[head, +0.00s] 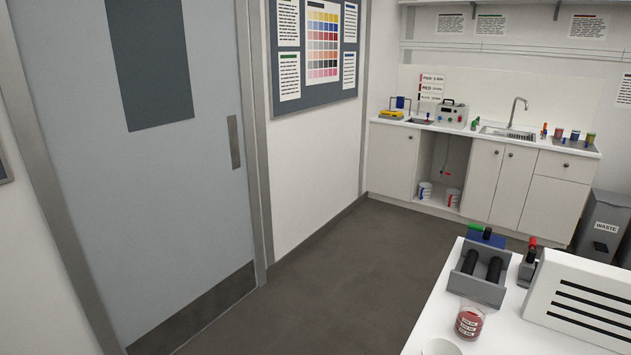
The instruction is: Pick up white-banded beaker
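A clear beaker (469,321) with red contents and a pale label stands upright on the white table at the lower right. I cannot tell whether its pale marking is a white band. A white round vessel (440,348) is cut off by the bottom edge beside it. No other beaker with a clear white band shows. Neither of my grippers is in view.
A grey box with two black rollers (470,262) and a white slotted box (585,300) stand on the table (415,340). A far counter (480,132) holds a sink and several jars. A waste bin (601,222) stands at right. The floor (340,270) is clear.

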